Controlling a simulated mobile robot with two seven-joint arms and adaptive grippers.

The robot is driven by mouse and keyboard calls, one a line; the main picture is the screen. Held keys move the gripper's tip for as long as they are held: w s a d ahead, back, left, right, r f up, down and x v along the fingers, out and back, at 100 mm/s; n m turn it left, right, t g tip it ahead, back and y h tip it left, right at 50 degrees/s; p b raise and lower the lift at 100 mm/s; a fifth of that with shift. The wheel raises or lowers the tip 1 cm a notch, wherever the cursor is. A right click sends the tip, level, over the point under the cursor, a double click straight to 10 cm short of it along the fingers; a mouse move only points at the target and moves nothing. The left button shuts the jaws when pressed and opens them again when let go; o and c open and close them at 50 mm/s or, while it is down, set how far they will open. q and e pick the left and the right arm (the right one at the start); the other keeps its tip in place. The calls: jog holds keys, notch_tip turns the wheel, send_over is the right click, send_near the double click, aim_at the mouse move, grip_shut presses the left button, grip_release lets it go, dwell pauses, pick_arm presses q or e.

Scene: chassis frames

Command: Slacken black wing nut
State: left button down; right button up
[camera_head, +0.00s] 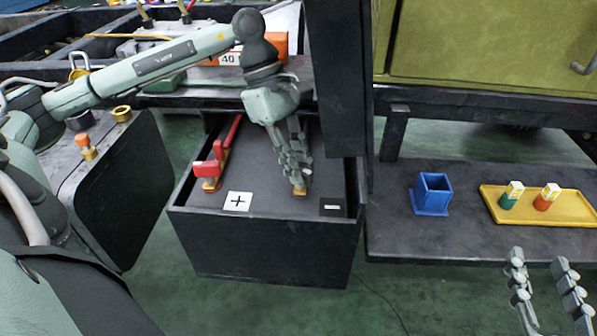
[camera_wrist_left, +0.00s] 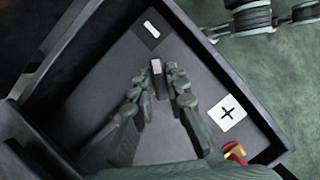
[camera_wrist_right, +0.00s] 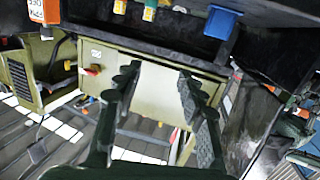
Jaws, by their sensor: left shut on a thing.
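My left gripper (camera_head: 297,178) reaches down into the black open box (camera_head: 265,250) and is shut at the minus side. The black wing nut is hidden between its fingers, so I cannot make it out. A small brass piece (camera_head: 300,191) shows just under the fingertips. In the left wrist view the fingertips (camera_wrist_left: 168,72) close around a small upright piece (camera_wrist_left: 156,66) near the minus label (camera_wrist_left: 152,29). My right gripper (camera_head: 545,283) is open and empty at the lower right, and its fingers stand apart in the right wrist view (camera_wrist_right: 158,78).
A red clamp with a lever (camera_head: 212,168) stands at the box's left, near the plus label (camera_head: 238,201). A blue holder (camera_head: 431,195) and a yellow tray (camera_head: 540,218) with two small bottles sit on the right shelf.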

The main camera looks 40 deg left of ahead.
pick_arm(q)
jog(key=shift+n+t+b, duration=0.5)
jog(key=shift+n+b, duration=0.15)
jog(key=shift+n, duration=0.45)
pick_arm(e)
notch_tip(320, 180, up, 8)
jog(key=s+a+t+y, duration=0.2)
jog(key=t, duration=0.2)
jog(key=shift+a+r, duration=0.15)
jog(key=shift+a, duration=0.25)
pick_arm(q)
jog(key=c, duration=1.5)
grip_release()
jog(key=shift+c, duration=0.2)
jog(key=v, duration=1.2)
